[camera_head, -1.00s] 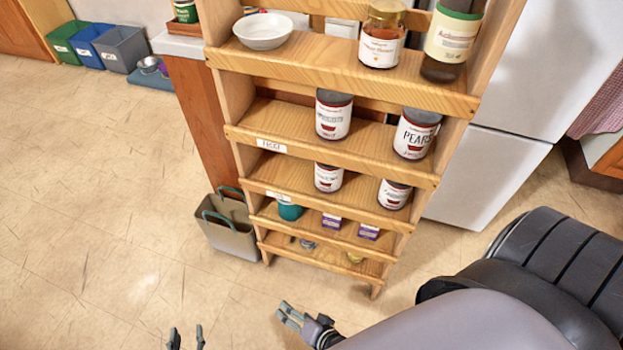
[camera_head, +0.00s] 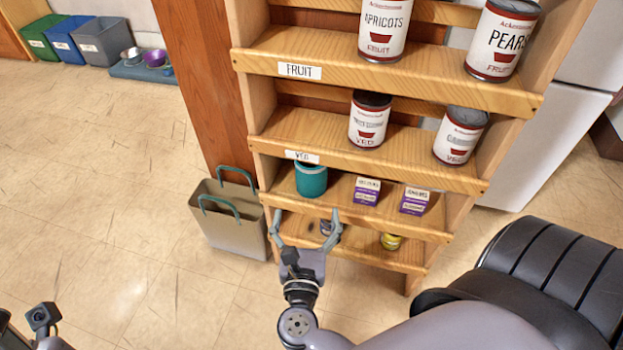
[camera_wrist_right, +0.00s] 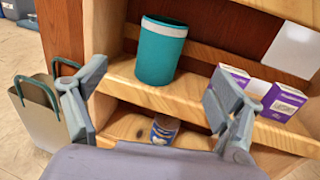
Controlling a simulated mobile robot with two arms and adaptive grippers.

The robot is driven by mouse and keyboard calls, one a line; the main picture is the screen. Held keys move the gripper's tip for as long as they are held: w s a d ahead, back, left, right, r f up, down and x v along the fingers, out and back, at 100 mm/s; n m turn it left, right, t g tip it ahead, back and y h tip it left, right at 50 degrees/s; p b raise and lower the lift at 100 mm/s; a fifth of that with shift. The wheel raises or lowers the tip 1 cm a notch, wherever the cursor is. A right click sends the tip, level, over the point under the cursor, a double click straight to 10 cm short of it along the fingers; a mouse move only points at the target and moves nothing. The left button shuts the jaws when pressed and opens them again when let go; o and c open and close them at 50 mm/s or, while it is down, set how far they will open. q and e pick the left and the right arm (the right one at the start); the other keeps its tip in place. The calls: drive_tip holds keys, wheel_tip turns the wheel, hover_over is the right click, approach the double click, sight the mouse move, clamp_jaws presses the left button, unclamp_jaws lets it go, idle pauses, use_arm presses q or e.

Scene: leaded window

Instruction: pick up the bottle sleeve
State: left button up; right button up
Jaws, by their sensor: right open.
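The bottle sleeve is a teal cylinder with a pale band near its rim. It stands upright at the left end of a low shelf in the head view (camera_head: 311,180) and in the right wrist view (camera_wrist_right: 162,50). My right gripper (camera_head: 305,218) is open and empty, just below and in front of the sleeve. In the right wrist view its fingers (camera_wrist_right: 158,85) are spread to either side of the sleeve's lower part, apart from it. Part of my left wrist (camera_head: 42,318) shows at the bottom left of the head view; its fingers cannot be made out.
Purple and white boxes (camera_head: 367,190) (camera_head: 415,201) stand right of the sleeve. A small can (camera_wrist_right: 165,129) and a yellow tin (camera_head: 390,241) are on the shelf below. A grey-beige bin (camera_head: 228,235) stands left of the shelf unit (camera_head: 385,90).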

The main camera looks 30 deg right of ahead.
sight(309, 179)
drive_tip(key=b+x, duration=0.1)
drive_tip(key=x, duration=0.9)
drive_tip(key=b+x, duration=0.1)
drive_tip(key=x, duration=0.4)
drive_tip(key=shift+s+d+b, duration=0.1)
drive_tip(key=shift+d+b, duration=0.05)
drive_tip(key=shift+b, duration=0.2)
drive_tip(key=shift+c, duration=0.6)
drive_tip(key=c, duration=1.1)
drive_tip(key=shift+c, duration=0.3)
